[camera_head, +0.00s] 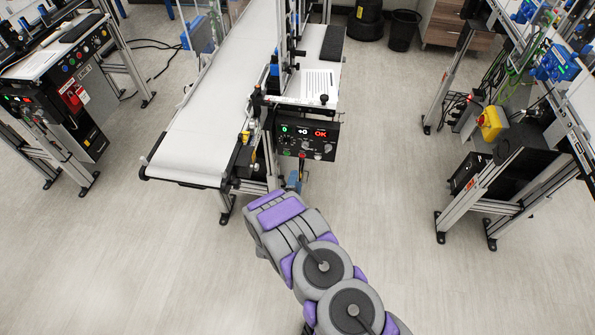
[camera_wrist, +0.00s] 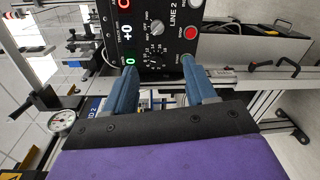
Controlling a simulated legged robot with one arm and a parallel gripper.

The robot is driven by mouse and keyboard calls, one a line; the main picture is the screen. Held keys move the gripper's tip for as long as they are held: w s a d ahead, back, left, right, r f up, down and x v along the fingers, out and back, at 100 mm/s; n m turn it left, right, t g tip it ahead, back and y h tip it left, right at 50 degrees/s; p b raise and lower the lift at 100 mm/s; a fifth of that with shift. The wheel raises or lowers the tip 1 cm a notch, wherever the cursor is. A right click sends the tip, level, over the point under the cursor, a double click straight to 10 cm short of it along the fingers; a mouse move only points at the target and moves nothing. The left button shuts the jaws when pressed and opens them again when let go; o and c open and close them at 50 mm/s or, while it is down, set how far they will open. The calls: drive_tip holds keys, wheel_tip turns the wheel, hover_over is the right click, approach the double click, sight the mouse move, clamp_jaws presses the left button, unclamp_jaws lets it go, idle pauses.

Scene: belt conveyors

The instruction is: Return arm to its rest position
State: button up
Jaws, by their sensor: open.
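My arm (camera_head: 300,240), grey with purple pads, reaches forward from the bottom right of the head view toward the end of the middle conveyor. My gripper (camera_wrist: 160,68) shows in the wrist view as two blue fingers spread apart, with nothing between them. In the head view, only a small blue part of it shows beyond the arm, just below the control panel.
The white conveyor belt (camera_head: 205,135) runs away beside the panel. A bench with a black control box (camera_head: 65,125) stands at left. Another frame with a yellow button box (camera_head: 490,123) stands at right. The floor (camera_head: 110,260) is open at the lower left and right.

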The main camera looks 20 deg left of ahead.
drive_tip(key=shift+s+d, duration=0.15)
drive_tip(key=shift+s, duration=0.4)
drive_tip(key=w+d+r+m+g+h, duration=0.1)
drive_tip(key=w+d+r+m+g, duration=0.35)
drive_tip(key=w+r+m, duration=0.4)
drive_tip(key=s+d+r+m+g, duration=0.2)
drive_tip(key=s+d+r+g, duration=0.15)
drive_tip(key=d+r, duration=0.3)
drive_tip(key=s+d+r+m+g, duration=0.25)
drive_tip(key=s+d+r, duration=0.25)
drive_tip(key=r, duration=0.3)
drive_tip(key=s+d+r+m+g+h, duration=0.1)
drive_tip(key=s+d+r+m+g, duration=0.1)
drive_tip(key=s+d, duration=0.6)
drive_tip(key=s+d+r+m+g+h, duration=0.1)
drive_tip(key=s+d+r+m+g, duration=0.2)
drive_tip(key=s+d+r, duration=0.4)
drive_tip(key=s+d+r+m+g+h, duration=0.1)
drive_tip(key=s+d+r+m+g, duration=0.2)
drive_tip(key=s+d, duration=0.5)
drive_tip(key=s+r+m, duration=0.1)
drive_tip(key=s+m, duration=0.1)
drive_tip(key=s, duration=1.1)
drive_tip(key=shift+s+d+r, duration=0.3)
drive_tip(key=shift+d+r, duration=0.05)
drive_tip(key=shift+r, duration=0.05)
